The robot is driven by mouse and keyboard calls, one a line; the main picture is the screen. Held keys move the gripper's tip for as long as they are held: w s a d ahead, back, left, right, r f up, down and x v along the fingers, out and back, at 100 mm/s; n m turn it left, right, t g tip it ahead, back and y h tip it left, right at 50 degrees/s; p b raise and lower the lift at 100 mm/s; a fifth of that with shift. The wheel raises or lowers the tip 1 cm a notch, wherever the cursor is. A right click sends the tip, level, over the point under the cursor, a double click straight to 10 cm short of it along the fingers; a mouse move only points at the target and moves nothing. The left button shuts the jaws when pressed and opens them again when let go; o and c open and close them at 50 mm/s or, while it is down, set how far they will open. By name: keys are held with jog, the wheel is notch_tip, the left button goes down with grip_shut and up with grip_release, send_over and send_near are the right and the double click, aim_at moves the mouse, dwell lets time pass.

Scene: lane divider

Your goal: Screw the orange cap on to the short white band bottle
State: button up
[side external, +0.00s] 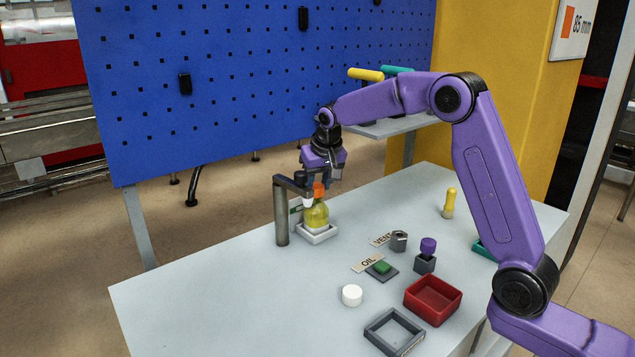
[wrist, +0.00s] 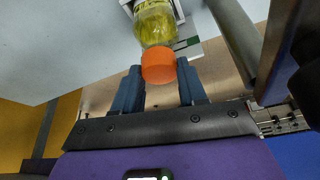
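The bottle (side external: 316,216) is short, clear and filled with yellow liquid. It stands upright in a white square holder (side external: 318,236) at the far left of the table. It also shows in the wrist view (wrist: 154,25); I cannot clearly make out a white band. The orange cap (side external: 319,189) is at the bottle's mouth, and in the wrist view the cap (wrist: 158,66) covers the neck. I cannot tell if it is threaded. My gripper (wrist: 160,72) has its two blue fingertips against opposite sides of the cap.
A grey post (side external: 281,215) with a side arm stands close left of the bottle. A white round cap (side external: 351,295), red tray (side external: 433,312), grey square frame (side external: 394,318), purple-topped piece (side external: 427,246) and yellow-topped piece (side external: 449,195) lie nearer or right. The left front tabletop is clear.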

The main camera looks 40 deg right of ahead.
jog(key=shift+m+h, duration=0.3)
jog(key=shift+m, duration=0.5)
jog(key=shift+a+m+g+h, duration=0.1)
jog(key=shift+m+g+h, duration=0.2)
jog(key=shift+m, duration=0.6)
jog(key=shift+m, duration=0.9)
jog(key=shift+w+a+m+g+h, duration=0.1)
jog(key=shift+m+g+h, duration=0.4)
jog(key=shift+m, duration=0.3)
